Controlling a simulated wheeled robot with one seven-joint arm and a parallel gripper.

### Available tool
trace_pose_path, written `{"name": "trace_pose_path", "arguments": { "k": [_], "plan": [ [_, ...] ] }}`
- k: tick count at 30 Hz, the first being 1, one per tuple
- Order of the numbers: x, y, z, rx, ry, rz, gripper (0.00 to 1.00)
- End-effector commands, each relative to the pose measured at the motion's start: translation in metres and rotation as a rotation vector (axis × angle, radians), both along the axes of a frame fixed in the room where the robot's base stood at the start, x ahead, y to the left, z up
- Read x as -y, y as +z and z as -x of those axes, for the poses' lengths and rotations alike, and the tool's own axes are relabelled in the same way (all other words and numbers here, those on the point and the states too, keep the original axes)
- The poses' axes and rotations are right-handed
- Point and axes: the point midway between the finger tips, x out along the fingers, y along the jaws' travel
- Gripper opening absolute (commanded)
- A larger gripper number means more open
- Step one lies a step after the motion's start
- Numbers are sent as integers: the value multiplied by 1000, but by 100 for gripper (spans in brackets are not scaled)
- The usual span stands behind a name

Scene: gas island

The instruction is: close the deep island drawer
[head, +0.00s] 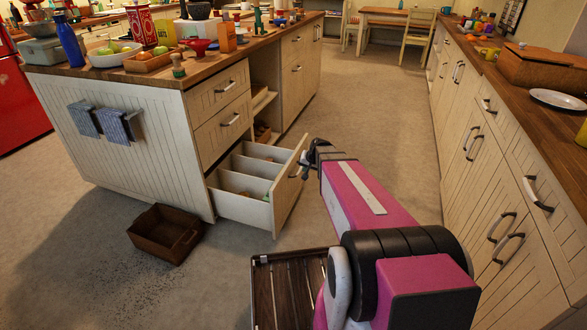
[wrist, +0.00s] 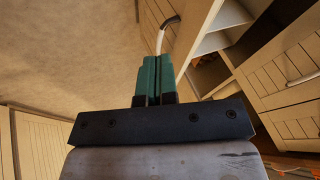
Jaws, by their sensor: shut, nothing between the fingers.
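The deep island drawer (head: 245,197) is the lowest one at the near corner of the kitchen island and stands pulled well out. Its cream front panel (head: 289,187) faces right, and dividers and a few small items show inside. My gripper (head: 308,160) is just outside the front panel, by the drawer's handle (head: 296,174). In the wrist view the green fingers (wrist: 156,62) are pressed together with nothing between them. The curved handle (wrist: 164,33) is just beyond the fingertips. I cannot tell if they touch it.
A brown crate (head: 165,233) lies on the floor left of the drawer, with dark specks scattered nearby. The island (head: 135,125) carries bowls, bottles and boxes. A counter with cabinets (head: 490,165) runs along the right. The aisle floor (head: 375,110) between them is clear.

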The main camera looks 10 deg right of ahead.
Motion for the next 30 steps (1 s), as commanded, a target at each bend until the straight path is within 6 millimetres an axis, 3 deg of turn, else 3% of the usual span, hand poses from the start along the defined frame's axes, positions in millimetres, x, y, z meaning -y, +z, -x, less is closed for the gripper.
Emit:
{"name": "trace_pose_path", "arguments": {
  "k": [1,5,14,30],
  "plan": [
    [9,-7,-31,39,-36,-25,0],
    [20,-10,-61,102,-95,-65,0],
    [18,-22,-75,117,-109,-74,0],
    [-9,-91,-126,117,-105,-73,0]
  ]
}}
